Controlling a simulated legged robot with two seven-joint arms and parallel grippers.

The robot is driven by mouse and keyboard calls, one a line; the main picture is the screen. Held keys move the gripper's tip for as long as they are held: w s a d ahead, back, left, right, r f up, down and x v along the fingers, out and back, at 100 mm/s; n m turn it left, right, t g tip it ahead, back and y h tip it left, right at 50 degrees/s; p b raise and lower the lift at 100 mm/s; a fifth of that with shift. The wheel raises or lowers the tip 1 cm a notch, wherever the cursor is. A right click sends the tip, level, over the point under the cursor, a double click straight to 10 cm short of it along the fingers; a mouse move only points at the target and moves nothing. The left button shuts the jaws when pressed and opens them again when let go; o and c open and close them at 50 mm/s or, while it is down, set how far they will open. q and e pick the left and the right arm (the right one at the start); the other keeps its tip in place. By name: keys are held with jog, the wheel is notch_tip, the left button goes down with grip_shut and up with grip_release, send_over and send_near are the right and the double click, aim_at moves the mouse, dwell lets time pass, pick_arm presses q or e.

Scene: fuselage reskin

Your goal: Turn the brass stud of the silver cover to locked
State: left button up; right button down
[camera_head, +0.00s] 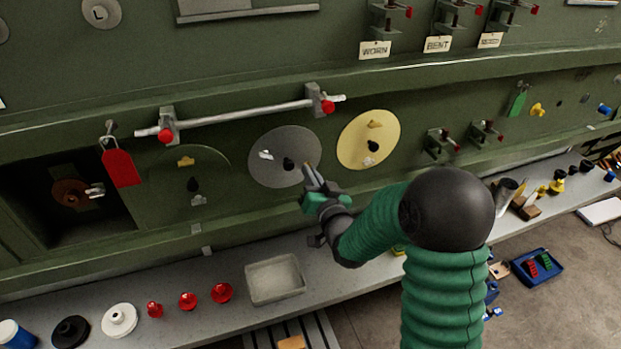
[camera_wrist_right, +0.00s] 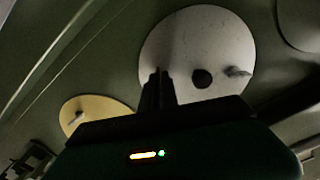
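The silver cover (camera_head: 272,172) is a round grey disc on the green fuselage panel, and it also fills the upper middle of the right wrist view (camera_wrist_right: 195,40). It has a black knob (camera_head: 288,164) at its middle and a silver stud (camera_head: 266,155) on its left. My right gripper (camera_head: 311,174) is at the cover's right edge, its fingers pointing at the panel. In the right wrist view its dark fingers (camera_wrist_right: 158,88) stand close together over the cover's rim side. The brass stud is hidden or nearly hidden by the fingertips, so I cannot tell its angle or whether it is held. My left gripper is out of view.
A yellow cover (camera_head: 352,150) sits close on the right. A green cover (camera_head: 165,175) and an open dark bay with a red tag (camera_head: 121,168) are on the left. A clamped grey bar (camera_head: 245,114) runs above. A shelf below holds a tray (camera_head: 275,280) and red knobs (camera_head: 188,300).

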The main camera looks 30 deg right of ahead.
jog(key=shift+m, duration=0.8)
jog(key=shift+b, duration=0.3)
jog(key=c, duration=1.6)
grip_release()
